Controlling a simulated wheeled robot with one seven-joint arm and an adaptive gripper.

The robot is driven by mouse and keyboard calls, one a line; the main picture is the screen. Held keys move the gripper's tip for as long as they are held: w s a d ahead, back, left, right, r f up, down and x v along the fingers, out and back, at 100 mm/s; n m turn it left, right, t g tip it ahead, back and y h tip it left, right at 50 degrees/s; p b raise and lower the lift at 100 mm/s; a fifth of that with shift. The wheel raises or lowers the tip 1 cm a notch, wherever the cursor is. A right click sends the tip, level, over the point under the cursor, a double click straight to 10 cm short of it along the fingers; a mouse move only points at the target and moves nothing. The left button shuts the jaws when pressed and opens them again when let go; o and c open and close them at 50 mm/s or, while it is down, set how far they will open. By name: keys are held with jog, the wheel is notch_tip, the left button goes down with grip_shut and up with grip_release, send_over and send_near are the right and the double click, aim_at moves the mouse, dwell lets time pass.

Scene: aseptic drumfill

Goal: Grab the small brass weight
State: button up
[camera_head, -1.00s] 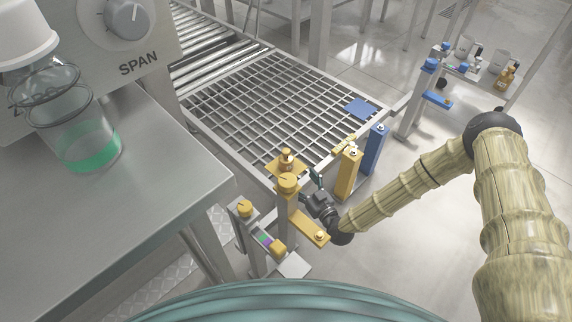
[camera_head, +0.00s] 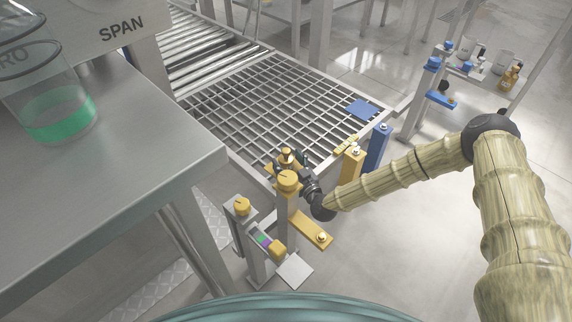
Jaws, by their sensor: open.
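A small brass weight (camera_head: 287,153) with a knob top stands on a yellow pad by the near edge of the grating. My gripper (camera_head: 290,163) is at the weight, its dark fingers open and close around its sides. I cannot tell whether the fingers touch the weight. The gripper and a yellow-capped post hide most of the pad and the weight's lower part.
The yellow-capped post (camera_head: 288,181) stands just in front of my gripper. A yellow post (camera_head: 350,172) and a blue post (camera_head: 378,147) stand to the right. A steel bench (camera_head: 110,190) fills the left. Another brass-coloured object (camera_head: 511,78) is on the far right stand.

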jog(key=shift+w, duration=0.1)
jog(key=shift+c, duration=0.2)
grip_shut()
jog(key=shift+r, duration=0.1)
